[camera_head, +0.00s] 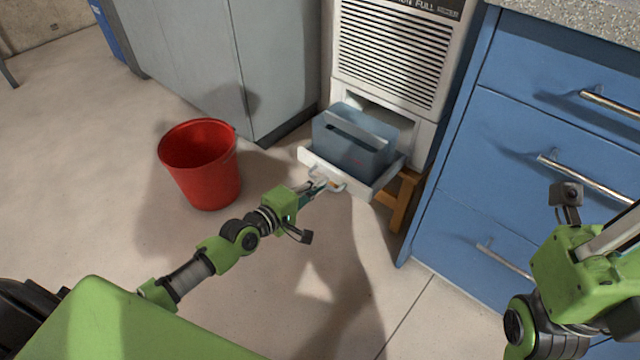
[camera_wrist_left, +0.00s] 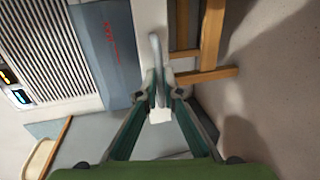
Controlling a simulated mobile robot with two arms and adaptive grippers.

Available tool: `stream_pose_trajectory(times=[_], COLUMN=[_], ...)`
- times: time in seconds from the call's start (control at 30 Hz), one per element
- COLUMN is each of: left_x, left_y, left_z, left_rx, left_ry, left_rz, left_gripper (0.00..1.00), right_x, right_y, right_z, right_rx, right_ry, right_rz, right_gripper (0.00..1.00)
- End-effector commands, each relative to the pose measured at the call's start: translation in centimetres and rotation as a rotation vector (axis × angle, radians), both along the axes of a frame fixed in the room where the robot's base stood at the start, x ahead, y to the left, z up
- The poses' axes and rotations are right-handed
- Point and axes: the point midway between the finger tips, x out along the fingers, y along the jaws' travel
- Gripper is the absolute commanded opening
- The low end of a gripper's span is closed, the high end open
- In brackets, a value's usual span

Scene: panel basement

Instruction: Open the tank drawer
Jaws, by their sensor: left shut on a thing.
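The tank drawer (camera_head: 372,187) is pulled out from the lower part of a white dehumidifier (camera_head: 393,55). A translucent blue-grey tank (camera_head: 350,145) stands in it, and an open gap shows behind the tank. My left gripper (camera_head: 322,184) is at the drawer's front, shut on its white handle (camera_head: 330,180). In the left wrist view the handle (camera_wrist_left: 156,55) runs in between the fingertips of my left gripper (camera_wrist_left: 160,98). The tank also shows there (camera_wrist_left: 105,50). My right gripper is not clearly in view; only part of my right arm shows at the lower right.
A red bucket (camera_head: 203,165) stands on the floor left of the drawer. A small wooden stool (camera_head: 402,200) is under the dehumidifier. Blue drawers (camera_head: 535,130) with metal handles are close on the right, and a grey cabinet (camera_head: 225,60) is behind left. The floor in front is clear.

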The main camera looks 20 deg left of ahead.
Motion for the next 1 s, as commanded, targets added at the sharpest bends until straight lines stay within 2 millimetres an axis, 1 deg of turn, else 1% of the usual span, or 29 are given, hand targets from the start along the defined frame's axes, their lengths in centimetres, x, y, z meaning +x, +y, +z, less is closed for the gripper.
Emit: stream_pose_trajectory(times=[0.03,0.07,0.1,0.13,0.17,0.47,0.57,0.67,0.77,1.0], left_x=[-0.3,-0.4,-0.4,-0.4,-0.4,-0.2,-0.6,-1.6,-3.2,-7.7], left_y=[0.0,0.0,0.0,0.0,0.0,0.0,0.1,0.5,1.1,2.7], left_z=[-0.4,-0.5,-0.5,-0.5,-0.5,-0.3,-0.2,-0.1,0.2,1.2], left_rx=[0.003,0.003,0.002,0.002,0.002,0.001,0.001,0.002,0.003,0.004], left_ry=[0.010,0.010,0.011,0.011,0.011,0.006,0.007,0.008,0.009,0.012], left_rz=[-0.003,-0.003,-0.003,-0.003,-0.003,-0.002,-0.002,-0.001,-0.001,-0.002], left_gripper=[0.00,0.00,0.15,0.22,0.24,0.24,0.24,0.24,0.24,0.24], right_x=[0.0,0.0,0.0,0.0,0.0,-0.1,-0.1,-0.1,-0.1,-0.1], right_y=[0.0,0.0,0.0,0.0,0.0,0.0,-0.1,-0.1,0.0,0.0], right_z=[0.0,0.0,0.0,0.0,0.0,0.1,0.1,0.1,0.1,0.1], right_rx=[0.000,0.000,0.000,0.000,0.000,0.000,0.001,0.001,0.000,0.000], right_ry=[0.000,0.000,0.000,0.001,0.001,-0.004,-0.006,-0.005,-0.004,-0.003], right_rz=[0.000,0.000,0.000,0.000,0.000,-0.001,-0.001,-0.001,-0.001,0.000], right_gripper=[0.00,0.00,0.00,0.00,0.00,0.00,0.00,0.00,0.00,0.00])
